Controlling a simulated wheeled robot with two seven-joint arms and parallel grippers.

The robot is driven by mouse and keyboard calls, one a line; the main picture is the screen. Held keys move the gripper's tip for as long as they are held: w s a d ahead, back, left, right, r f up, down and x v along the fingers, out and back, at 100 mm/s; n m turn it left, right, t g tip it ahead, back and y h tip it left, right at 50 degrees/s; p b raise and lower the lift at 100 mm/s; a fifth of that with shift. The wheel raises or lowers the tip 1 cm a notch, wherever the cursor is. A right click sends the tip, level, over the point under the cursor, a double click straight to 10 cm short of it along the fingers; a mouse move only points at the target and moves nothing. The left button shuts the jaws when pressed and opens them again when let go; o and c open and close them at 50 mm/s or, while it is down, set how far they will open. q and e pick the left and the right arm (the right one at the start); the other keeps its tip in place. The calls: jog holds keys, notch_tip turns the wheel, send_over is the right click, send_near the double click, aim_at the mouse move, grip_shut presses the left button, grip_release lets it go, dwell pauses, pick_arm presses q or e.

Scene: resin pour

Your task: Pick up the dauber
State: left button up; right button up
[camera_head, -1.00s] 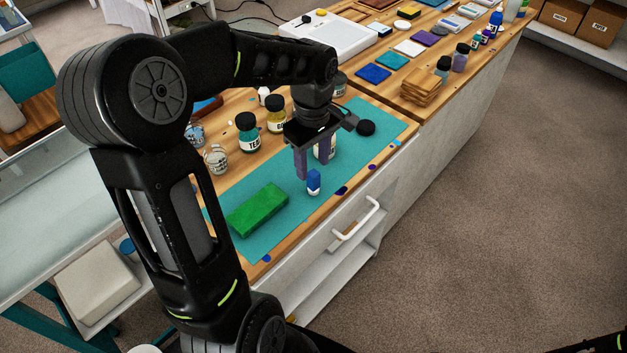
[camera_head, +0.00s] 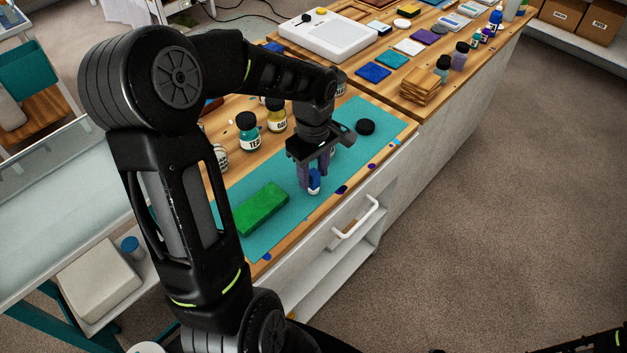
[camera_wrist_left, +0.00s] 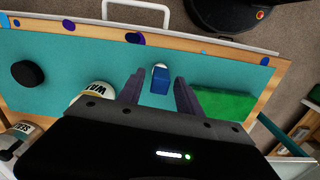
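In the left wrist view the fingers (camera_wrist_left: 160,88) are apart and hold nothing. Contact with the dauber cannot be made out. My right gripper is not visible.
A green block (camera_head: 262,208) lies left of the dauber. A black disc (camera_head: 365,127) lies on the mat's far right. A teal jar (camera_head: 249,132) and a gold jar (camera_head: 276,117) stand behind.

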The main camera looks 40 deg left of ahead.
aim_at(314, 172)
pick_arm(q)
grip_shut()
jog(key=shift+r, duration=0.1)
dwell(0.5)
notch_tip(314, 172, up, 10)
jog(key=shift+f+b, duration=0.1)
jog(key=shift+b, duration=0.5)
